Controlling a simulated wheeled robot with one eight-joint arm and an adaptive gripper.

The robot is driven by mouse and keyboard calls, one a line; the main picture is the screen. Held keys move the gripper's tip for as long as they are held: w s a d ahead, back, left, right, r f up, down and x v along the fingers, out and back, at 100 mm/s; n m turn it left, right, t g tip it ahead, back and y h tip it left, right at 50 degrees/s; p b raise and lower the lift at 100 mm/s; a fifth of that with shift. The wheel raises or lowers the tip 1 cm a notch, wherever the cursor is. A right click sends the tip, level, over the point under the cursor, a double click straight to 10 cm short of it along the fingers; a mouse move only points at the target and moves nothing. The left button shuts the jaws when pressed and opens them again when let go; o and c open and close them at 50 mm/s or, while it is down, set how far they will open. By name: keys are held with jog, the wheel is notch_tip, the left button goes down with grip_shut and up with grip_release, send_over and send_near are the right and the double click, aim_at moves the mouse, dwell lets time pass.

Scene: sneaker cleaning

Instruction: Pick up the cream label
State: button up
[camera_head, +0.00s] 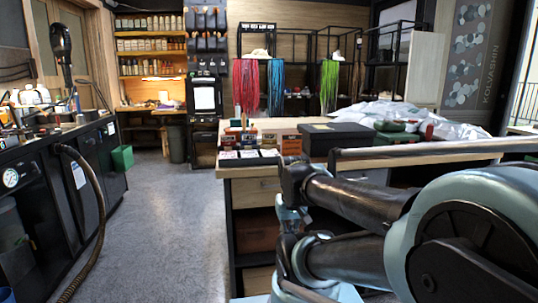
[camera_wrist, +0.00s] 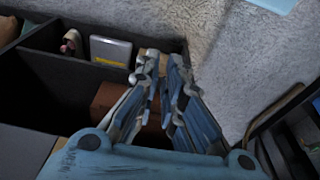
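I cannot single out the cream label with certainty. In the head view, small pale cards (camera_head: 248,155) lie in a row at the near left end of the workbench (camera_head: 300,170). A light patch shows on top of a dark box (camera_head: 338,139) on the same bench. My gripper (camera_wrist: 165,56) points over a dark, divided open compartment in the wrist view. Its fingers are a little apart, with nothing seen between them. A pale flat case with a yellow strip (camera_wrist: 111,50) lies in the compartment, left of the fingertips. A brown box (camera_wrist: 118,102) lies partly behind the fingers.
White bundles (camera_head: 400,113) lie at the bench's back right. A black counter (camera_head: 60,180) with a hanging hose (camera_head: 97,210) stands at the left. The grey floor (camera_head: 175,225) between counter and bench is clear. A dark-edged structure (camera_wrist: 290,140) is at the wrist view's lower right.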

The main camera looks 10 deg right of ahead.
notch_tip(320, 180, up, 38)
jog(key=m+g, duration=0.2)
jog(key=m, duration=1.6)
send_over(270, 150)
jog(key=w+a, duration=0.1)
jog(key=w, duration=0.1)
notch_tip(270, 150, down, 18)
jog(key=shift+s+a+r, duration=0.1)
jog(key=shift+r, duration=0.1)
jog(key=shift+c, duration=0.3)
grip_shut()
